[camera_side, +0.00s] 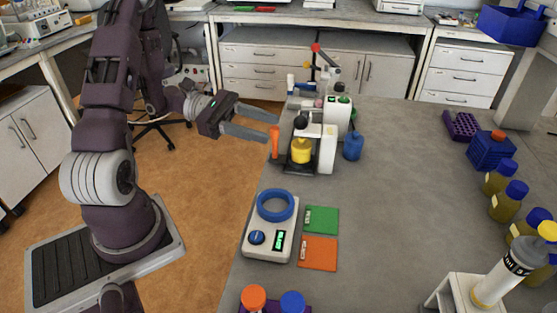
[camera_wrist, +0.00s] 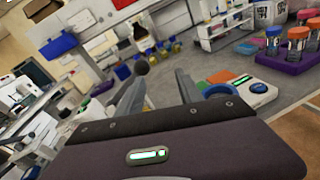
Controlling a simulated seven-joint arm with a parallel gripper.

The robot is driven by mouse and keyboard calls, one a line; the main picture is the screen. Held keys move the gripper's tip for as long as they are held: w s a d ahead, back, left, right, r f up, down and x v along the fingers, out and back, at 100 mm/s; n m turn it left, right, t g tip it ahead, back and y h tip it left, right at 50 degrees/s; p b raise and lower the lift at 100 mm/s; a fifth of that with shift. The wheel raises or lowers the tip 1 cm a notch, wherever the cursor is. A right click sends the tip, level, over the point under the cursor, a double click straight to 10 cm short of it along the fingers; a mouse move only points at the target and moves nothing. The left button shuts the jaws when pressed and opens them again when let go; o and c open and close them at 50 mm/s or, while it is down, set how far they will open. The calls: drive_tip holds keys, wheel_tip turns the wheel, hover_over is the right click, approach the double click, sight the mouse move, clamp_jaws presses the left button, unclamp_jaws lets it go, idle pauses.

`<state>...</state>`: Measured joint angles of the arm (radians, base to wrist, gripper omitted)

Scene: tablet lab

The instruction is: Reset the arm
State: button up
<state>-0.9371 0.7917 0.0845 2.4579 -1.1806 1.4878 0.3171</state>
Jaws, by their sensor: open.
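My gripper (camera_side: 272,128) is raised at the left edge of the grey bench, its fingers pointing right. The fingers are apart with nothing seen between them. An orange upright piece (camera_side: 275,143) appears right at the fingertips in the side view; I cannot tell whether they touch. Just right of it stands a small press-like device with a yellow part (camera_side: 301,151), a black knob and a white column. In the wrist view the two fingers of my gripper (camera_wrist: 160,75) reach forward, spread, with a dark ball near the left fingertip.
A white scale (camera_side: 254,247) with a blue ring sits nearer the camera, beside a green card (camera_side: 321,220) and an orange card (camera_side: 318,251). A blue bottle (camera_side: 353,146) stands right of the device. Several olive bottles line the right side. The bench middle is clear.

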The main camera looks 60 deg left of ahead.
drive_tip(key=s+d+r+m+g+y, duration=0.5)
drive_tip(key=s+d+m+g, duration=0.55)
drive_tip(key=d+m, duration=0.3)
drive_tip(key=s+a+r+m+t+y, duration=0.4)
drive_tip(key=s+m+t+y, duration=0.1)
drive_tip(key=m+y, duration=0.4)
drive_tip(key=shift+s+r+t, duration=0.25)
drive_tip(key=shift+s+t, duration=0.15)
drive_tip(key=shift+t, duration=0.45)
